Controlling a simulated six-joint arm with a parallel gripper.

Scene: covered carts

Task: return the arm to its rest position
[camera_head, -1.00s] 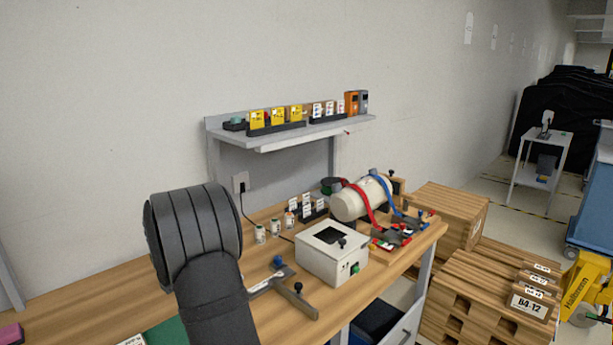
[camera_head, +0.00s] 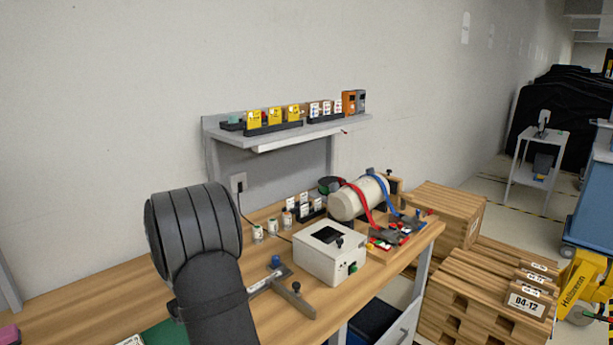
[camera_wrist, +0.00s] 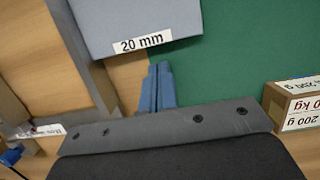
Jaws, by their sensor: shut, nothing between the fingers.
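My gripper (camera_wrist: 157,88) shows in the wrist view as two blue fingers close together, shut with nothing between them. It is above the workbench, near the edge of a green mat (camera_wrist: 240,50) and a grey block labelled "20 mm" (camera_wrist: 140,18). In the head view my dark grey arm is bent over the left part of the wooden workbench (camera_head: 90,285). The gripper itself is hidden behind the arm there.
A white box (camera_head: 330,256), a T-shaped tool (camera_head: 295,296) and a cream cylinder with straps (camera_head: 358,199) stand right of my arm. A small box labelled 200 g (camera_wrist: 300,104) lies right of the gripper. A shelf (camera_head: 290,136) stands behind.

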